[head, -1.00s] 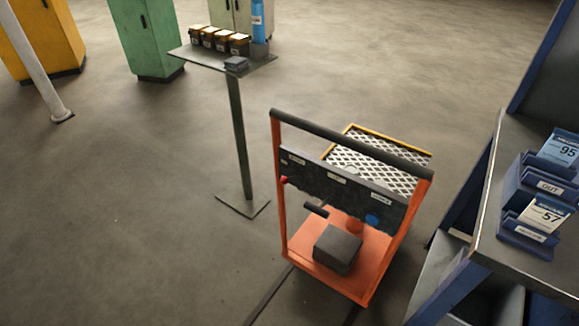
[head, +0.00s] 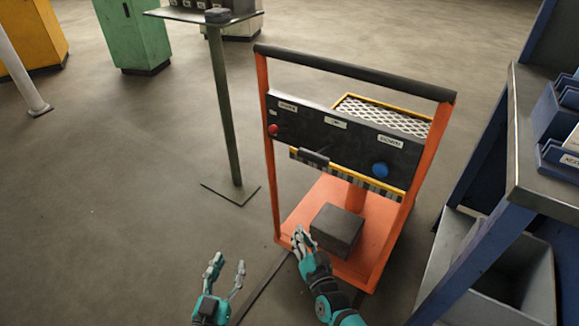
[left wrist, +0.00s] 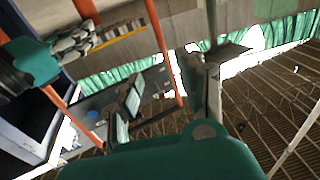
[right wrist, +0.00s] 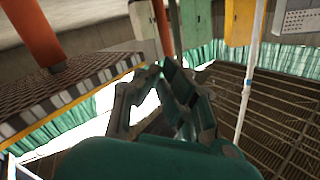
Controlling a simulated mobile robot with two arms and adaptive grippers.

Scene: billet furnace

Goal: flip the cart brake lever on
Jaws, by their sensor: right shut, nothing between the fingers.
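The cart (head: 263,130) has an orange frame, a black top bar and a dark panel (head: 350,143). My right gripper (head: 301,238) is shut and empty, before the cart's lower front, below the lever.
A dark block (head: 336,229) sits on the cart's orange base. A mesh platform (head: 385,117) with a yellow rim is behind the panel. A blue shelf unit with a bench (head: 535,150) stands close at the right. A post table (head: 222,110) stands left.

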